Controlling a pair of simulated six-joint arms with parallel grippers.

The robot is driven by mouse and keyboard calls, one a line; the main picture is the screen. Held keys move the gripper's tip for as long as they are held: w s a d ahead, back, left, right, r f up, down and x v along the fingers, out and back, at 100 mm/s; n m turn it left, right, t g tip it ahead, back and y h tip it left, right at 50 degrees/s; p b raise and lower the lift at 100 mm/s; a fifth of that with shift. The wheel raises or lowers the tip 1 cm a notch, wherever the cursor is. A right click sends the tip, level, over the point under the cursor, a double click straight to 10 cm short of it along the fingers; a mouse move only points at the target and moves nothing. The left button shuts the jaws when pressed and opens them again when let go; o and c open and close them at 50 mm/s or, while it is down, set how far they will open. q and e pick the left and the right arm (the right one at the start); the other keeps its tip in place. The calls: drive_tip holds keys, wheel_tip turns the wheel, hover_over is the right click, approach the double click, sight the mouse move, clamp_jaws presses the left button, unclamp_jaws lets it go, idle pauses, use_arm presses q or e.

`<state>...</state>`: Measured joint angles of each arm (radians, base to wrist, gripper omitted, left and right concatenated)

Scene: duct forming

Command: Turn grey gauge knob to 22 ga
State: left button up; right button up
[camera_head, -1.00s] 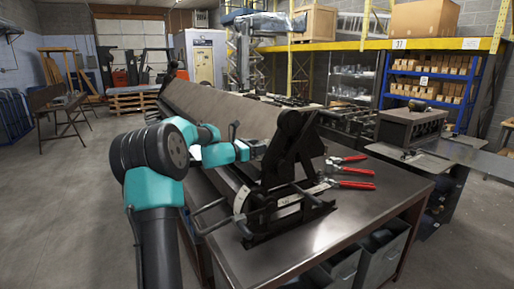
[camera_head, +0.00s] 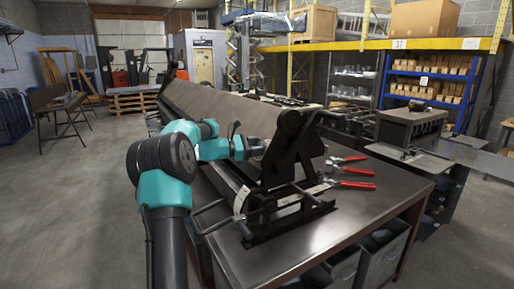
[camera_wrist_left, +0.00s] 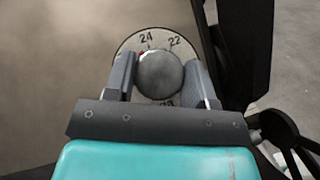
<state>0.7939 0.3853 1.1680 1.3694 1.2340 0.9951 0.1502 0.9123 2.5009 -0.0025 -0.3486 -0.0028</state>
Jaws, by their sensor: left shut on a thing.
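The grey gauge knob (camera_wrist_left: 160,74) is round and sits on a pale dial plate (camera_wrist_left: 127,47) with printed numbers. The 24 is at the dial's upper left and the 22 at its upper right; a number below the knob is partly hidden. A small red mark shows at the knob's upper left edge, near the 24. My left gripper (camera_wrist_left: 161,80) has one finger on each side of the knob and is shut on it. In the head view my left gripper (camera_head: 252,148) is at the near end of the long brake; the knob is too small to make out there. My right gripper is out of view.
The dark bending brake (camera_head: 222,108) runs back along the steel table (camera_head: 335,222). Its black end frame (camera_head: 290,150) stands close to the right of my gripper. Red-handled pliers (camera_head: 352,184) lie on the table to the right.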

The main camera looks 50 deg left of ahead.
use_arm(q)
drive_tip(key=m+g+h, duration=0.1)
drive_tip(key=m+g, duration=0.1)
drive_tip(key=m, duration=0.2)
drive_tip(key=m+g+h, duration=0.2)
drive_tip(key=m+g, duration=0.1)
drive_tip(key=m, duration=0.1)
drive_tip(key=shift+w+a, duration=0.1)
drive_tip(key=shift+a, duration=0.1)
drive_tip(key=m+g, duration=0.4)
drive_tip(key=m, duration=0.1)
drive_tip(key=shift+r+m+h, duration=0.1)
drive_tip(key=shift+m+h, duration=0.3)
drive_tip(key=o, duration=0.9)
drive_tip(key=shift+r, duration=0.15)
